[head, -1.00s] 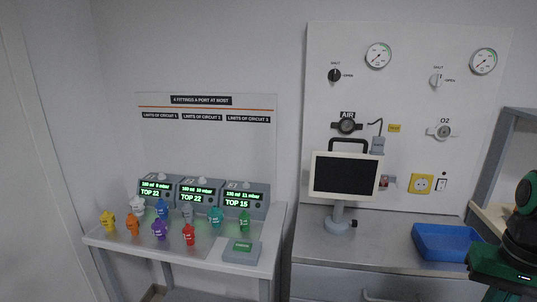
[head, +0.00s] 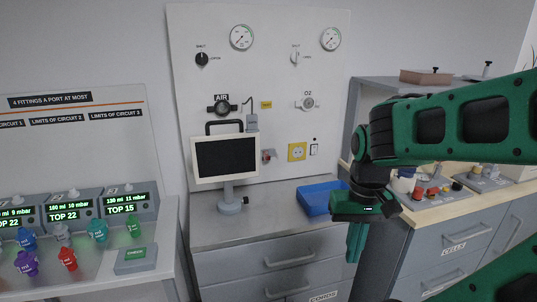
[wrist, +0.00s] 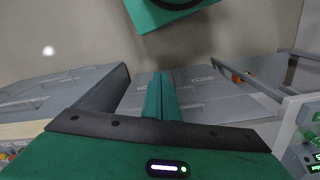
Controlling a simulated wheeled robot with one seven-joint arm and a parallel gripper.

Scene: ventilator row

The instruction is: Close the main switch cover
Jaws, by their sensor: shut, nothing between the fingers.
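On the white wall panel, a small grey and reddish fitting (head: 268,156) sits right of the monitor and left of the yellow socket. It may be the main switch with its cover, but it is too small to tell how the cover stands. My gripper (head: 354,255) points down in front of the drawer units, right of and below that fitting and well apart from it. In the wrist view my gripper's green fingers (wrist: 160,95) are together with nothing between them.
A monitor (head: 225,158) on a stand and a blue tray (head: 318,200) occupy the steel counter (head: 240,226). A table with several coloured fittings and display units (head: 130,202) stands left. A wooden-topped counter with small items (head: 440,192) stands right.

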